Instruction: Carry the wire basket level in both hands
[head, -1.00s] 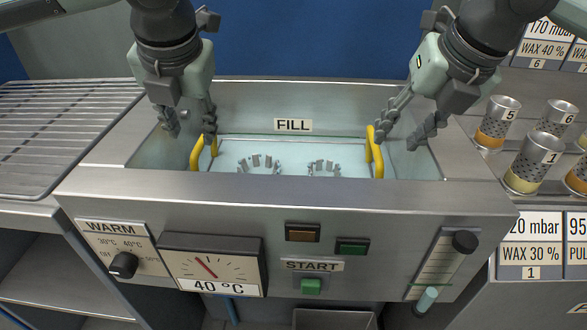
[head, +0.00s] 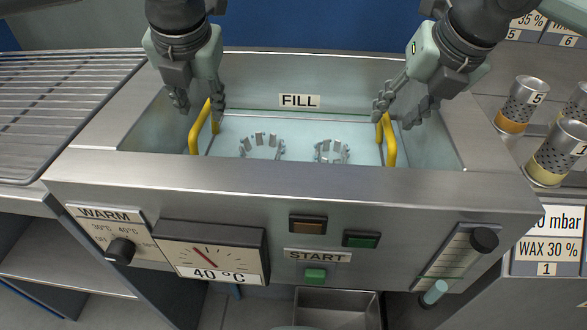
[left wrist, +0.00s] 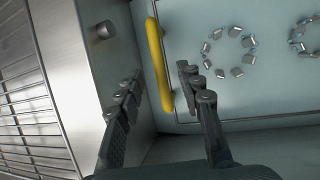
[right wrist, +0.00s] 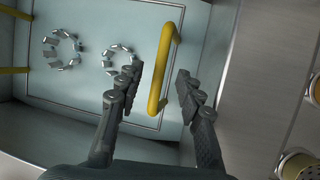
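A pale flat panel (head: 300,178) lies in the basin marked FILL, with an upright yellow handle on each side; I cannot make out wire mesh. My left gripper (head: 198,103) is open above the left yellow handle (head: 194,136). In the left wrist view, this handle (left wrist: 159,66) lies between the spread fingers (left wrist: 160,80). My right gripper (head: 396,110) is open above the right yellow handle (head: 391,145). In the right wrist view, that handle (right wrist: 164,65) lies between its spread fingers (right wrist: 159,78). Neither gripper is closed on a handle.
Two rings of small metal clips (head: 262,147) (head: 331,151) stand on the panel. Steel basin walls (head: 300,172) surround it. A wire rack (head: 60,105) is at the left. Perforated cups (head: 522,105) stand at the right. A control panel (head: 290,235) is in front.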

